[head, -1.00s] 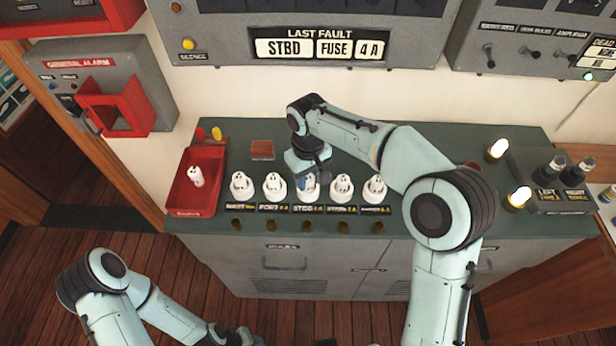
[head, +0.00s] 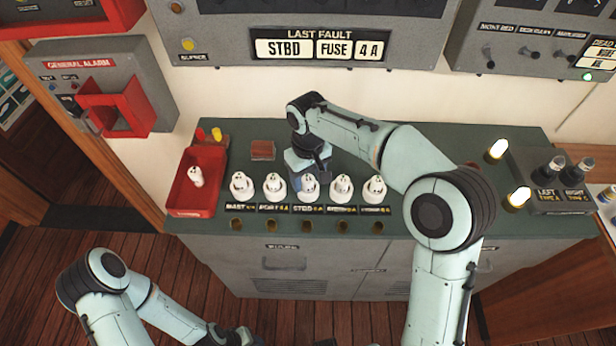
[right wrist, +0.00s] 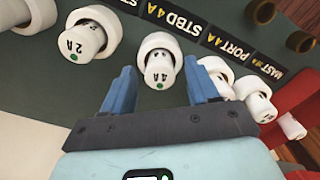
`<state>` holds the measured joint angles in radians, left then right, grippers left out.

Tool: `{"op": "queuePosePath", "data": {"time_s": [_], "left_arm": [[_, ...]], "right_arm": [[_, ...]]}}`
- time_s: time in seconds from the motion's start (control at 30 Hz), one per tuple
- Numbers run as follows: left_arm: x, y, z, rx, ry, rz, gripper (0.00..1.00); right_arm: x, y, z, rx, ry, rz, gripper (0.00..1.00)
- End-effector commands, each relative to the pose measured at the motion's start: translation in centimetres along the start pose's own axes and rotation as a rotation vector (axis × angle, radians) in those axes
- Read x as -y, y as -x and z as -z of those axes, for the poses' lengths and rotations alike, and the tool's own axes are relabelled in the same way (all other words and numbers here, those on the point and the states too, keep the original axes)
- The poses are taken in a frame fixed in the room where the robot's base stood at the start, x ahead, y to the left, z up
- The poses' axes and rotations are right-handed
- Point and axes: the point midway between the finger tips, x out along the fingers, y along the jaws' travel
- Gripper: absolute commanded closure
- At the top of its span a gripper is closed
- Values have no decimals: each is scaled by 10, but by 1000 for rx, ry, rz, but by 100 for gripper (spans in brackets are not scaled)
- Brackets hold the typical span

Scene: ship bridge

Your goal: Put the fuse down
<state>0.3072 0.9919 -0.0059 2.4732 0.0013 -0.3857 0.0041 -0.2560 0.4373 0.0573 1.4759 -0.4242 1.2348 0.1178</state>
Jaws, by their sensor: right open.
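A white fuse marked 4 A (right wrist: 160,72) sits upright in the white round holder at the STBD label (right wrist: 187,20). In the head view this fuse (head: 309,186) is the middle one of a row on the green console top. My right gripper (right wrist: 162,92) is open, one blue finger on each side of the fuse, with visible gaps. In the head view the right gripper (head: 310,172) is just behind the fuse and partly hides its surroundings. My left arm shows at the lower left; its fingers are out of frame.
Other fuses stand close on both sides, including one marked 2 A (right wrist: 82,38). A red tray (head: 190,212) holding a white fuse is at the left. A brown block (head: 262,150) lies behind the row. Lamps (head: 518,197) and dark-topped knobs (head: 548,170) are at the right.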

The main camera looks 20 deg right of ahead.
Motion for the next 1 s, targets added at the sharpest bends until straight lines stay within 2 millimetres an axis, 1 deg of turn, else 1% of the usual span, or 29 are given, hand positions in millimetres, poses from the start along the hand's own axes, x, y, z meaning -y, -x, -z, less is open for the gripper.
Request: {"op": "queuePosePath", "data": {"time_s": [0.03, 0.3, 0.4, 0.5, 0.6, 0.7, 1.0], "left_arm": [[-2, 3, 2, -3, -1, -1, 59], [-10, 18, 10, -14, -5, -5, 59], [-13, 23, 13, -19, -7, -7, 59], [-15, 27, 16, -23, -8, -8, 59], [-17, 29, 18, -25, -9, -9, 59], [-17, 30, 18, -25, -9, -9, 59], [-17, 29, 18, -25, -9, -9, 59]], "right_arm": [[0, 12, 2, -7, 1, 0, 41], [0, 73, 2, -9, 0, -1, 41], [0, 92, 2, -8, 0, 0, 41], [0, 105, 1, -6, 0, 0, 41], [0, 113, 1, -5, 0, 0, 41], [0, 116, 0, -2, 1, 0, 41], [0, 116, 0, -1, 0, 0, 41]]}}
